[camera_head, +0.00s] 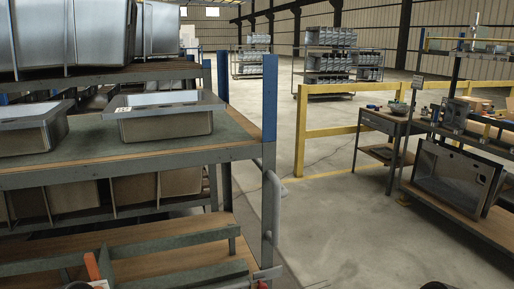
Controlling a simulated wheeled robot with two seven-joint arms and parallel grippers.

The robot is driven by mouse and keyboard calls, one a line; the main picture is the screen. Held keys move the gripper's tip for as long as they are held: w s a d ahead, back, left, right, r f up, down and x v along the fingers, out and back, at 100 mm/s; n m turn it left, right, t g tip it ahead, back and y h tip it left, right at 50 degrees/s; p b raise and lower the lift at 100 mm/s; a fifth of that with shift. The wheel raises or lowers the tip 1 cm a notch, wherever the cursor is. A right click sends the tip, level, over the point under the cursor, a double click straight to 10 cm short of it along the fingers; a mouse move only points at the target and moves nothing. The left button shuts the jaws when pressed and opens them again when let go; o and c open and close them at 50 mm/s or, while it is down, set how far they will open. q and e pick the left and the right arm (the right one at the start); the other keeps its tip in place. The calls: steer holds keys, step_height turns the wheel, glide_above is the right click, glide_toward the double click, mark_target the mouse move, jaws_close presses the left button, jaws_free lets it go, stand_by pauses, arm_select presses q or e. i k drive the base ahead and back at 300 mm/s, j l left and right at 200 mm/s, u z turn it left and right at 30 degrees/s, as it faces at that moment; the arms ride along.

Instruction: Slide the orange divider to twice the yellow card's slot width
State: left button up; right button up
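A small orange piece (92,266) stands at the lower left, at the front of the lowest rack shelf; it may be the top of the orange divider, but most of it is cut off by the bottom edge. A pale tag or card lies just below it, also cut off. I cannot make out a yellow card or the width of its slot. Neither of my grippers can be made out. Small dark shapes at the bottom edge are too cut off to identify.
A blue-posted rack (269,98) fills the left, with steel sinks (166,122) on its shelves. Green rails (170,243) divide the lowest shelf. A yellow barrier (330,131) and a bench with a large sink (452,178) stand right. The concrete floor between is clear.

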mark_target(102, 274)
steer(key=u, duration=1.2)
steer(key=i+j+u, duration=0.1)
steer(key=j+u, duration=0.15)
steer(key=j, duration=0.15)
steer(key=i+j+u, duration=0.2)
steer(key=j, duration=0.15)
steer(key=j+u, duration=0.25)
steer(key=j, duration=0.15)
steer(key=i+j+u, duration=0.25)
steer(key=z, duration=1.8)
